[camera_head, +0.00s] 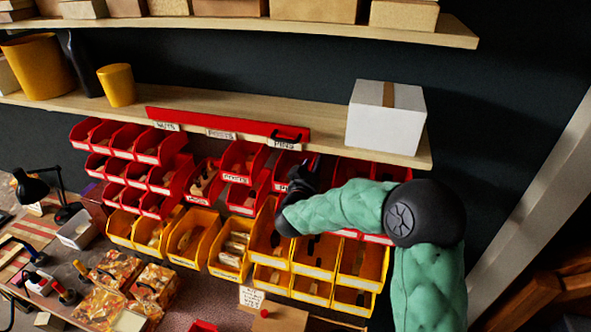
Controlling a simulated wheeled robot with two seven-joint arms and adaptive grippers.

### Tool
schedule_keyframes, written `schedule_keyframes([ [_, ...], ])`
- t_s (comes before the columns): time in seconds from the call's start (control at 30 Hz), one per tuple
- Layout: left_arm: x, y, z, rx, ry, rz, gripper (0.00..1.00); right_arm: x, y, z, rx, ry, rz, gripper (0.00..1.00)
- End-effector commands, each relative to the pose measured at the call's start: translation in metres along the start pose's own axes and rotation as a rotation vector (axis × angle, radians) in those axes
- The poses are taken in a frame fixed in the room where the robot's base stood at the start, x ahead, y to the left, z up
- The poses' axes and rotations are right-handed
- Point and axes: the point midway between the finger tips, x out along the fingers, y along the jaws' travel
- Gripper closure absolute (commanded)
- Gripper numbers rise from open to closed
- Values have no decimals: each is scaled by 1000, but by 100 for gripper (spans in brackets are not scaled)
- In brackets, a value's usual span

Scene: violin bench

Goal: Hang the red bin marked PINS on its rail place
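My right gripper (298,180) is dark and reaches in among the red bins below the wooden shelf, on the end of my green-sleeved arm. Its fingers are small and partly lost against the dark bins, so I cannot tell whether it is open or holds something. A white label reading PINS (284,145) sits on the red strip (232,124) under the shelf, just above the gripper. Red bins (243,158) hang left of the gripper, some with labels too small to read surely. I cannot tell which bin is the one marked PINS. My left gripper is not in view.
Yellow bins (187,236) hang in a row below the red ones. A white box (386,116) stands on the shelf (240,104) above my arm. A red object (203,326) is cut off at the bottom edge. A black lamp (35,188) stands on the left.

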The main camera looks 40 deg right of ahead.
Motion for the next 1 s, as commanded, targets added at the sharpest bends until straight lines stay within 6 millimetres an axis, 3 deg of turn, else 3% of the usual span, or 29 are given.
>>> schedule_keyframes([
  [0.27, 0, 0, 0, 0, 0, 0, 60, -11, -1, 0, 1, 0, -3, 64],
  [0.7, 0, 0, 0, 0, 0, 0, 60, -92, -1, 0, 0, 0, -5, 64],
  [1.0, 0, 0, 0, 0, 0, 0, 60, -119, -1, 0, 0, 0, -2, 64],
])
